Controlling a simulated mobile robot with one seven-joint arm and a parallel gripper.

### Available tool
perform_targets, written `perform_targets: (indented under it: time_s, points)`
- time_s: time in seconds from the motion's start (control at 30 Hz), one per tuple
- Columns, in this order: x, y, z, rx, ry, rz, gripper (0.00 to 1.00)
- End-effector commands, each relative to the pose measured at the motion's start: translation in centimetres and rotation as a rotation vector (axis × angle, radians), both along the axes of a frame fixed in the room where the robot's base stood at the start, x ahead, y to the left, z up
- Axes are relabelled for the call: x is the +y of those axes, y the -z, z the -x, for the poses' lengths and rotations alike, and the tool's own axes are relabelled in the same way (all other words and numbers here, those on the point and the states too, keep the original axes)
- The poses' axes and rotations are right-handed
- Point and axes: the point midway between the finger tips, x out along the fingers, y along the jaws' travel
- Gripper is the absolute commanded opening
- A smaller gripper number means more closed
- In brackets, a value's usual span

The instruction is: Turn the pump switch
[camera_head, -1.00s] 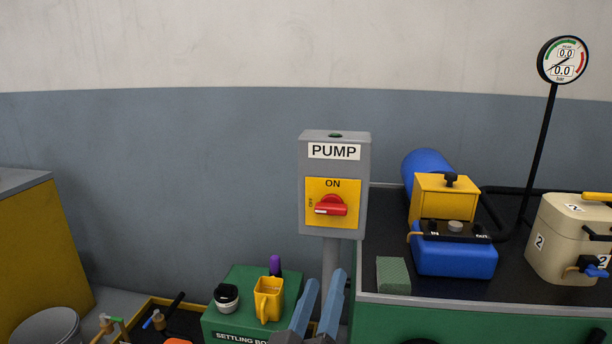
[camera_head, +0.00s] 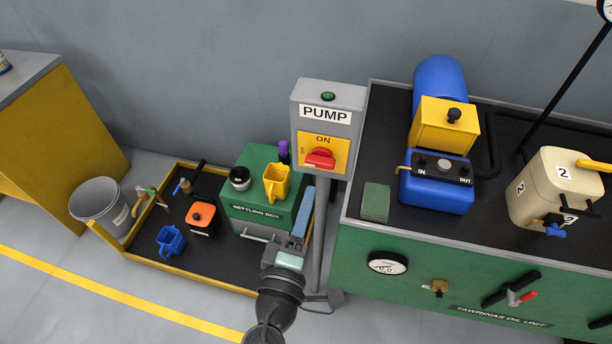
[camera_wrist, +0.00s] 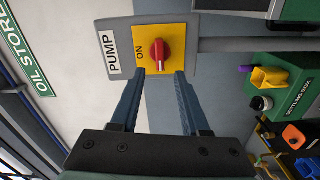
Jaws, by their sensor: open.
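The grey pump switch box (camera_head: 327,98) stands on a post left of the green unit, with a yellow plate and a red rotary knob (camera_head: 320,159). In the wrist view the knob (camera_wrist: 159,55) shows its white mark pointing down in the picture, a quarter turn away from the ON label. My gripper (camera_head: 306,192) is in front of and just below the box in the head view. In the wrist view my gripper (camera_wrist: 160,75) is open and empty, with the knob lined up beyond the gap between its blue fingers. The knob is not gripped; its exact distance is unclear.
The green settling box (camera_head: 240,208) with a yellow jug (camera_head: 276,182) is left of the post. The green unit (camera_head: 430,245) carries a blue pump (camera_head: 437,192) and a beige tank (camera_head: 545,190). A yellow-edged tray and a bucket (camera_head: 98,203) are further left.

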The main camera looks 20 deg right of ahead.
Motion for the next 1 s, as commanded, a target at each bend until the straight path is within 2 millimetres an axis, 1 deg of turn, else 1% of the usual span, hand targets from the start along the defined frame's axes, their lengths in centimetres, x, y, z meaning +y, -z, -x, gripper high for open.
perform_targets:
  time_s: [0.17, 0.7, 0.8, 1.0]
  points:
    - [-0.7, 0.0, -1.0, -0.001, 0.003, 0.002, 0.46]
    - [-4.3, -0.1, -6.3, -0.003, 0.002, -0.002, 0.46]
    - [-4.1, 0.1, -6.1, -0.002, 0.001, -0.001, 0.46]
    - [-4.4, 0.1, -6.4, -0.002, 0.001, -0.001, 0.46]
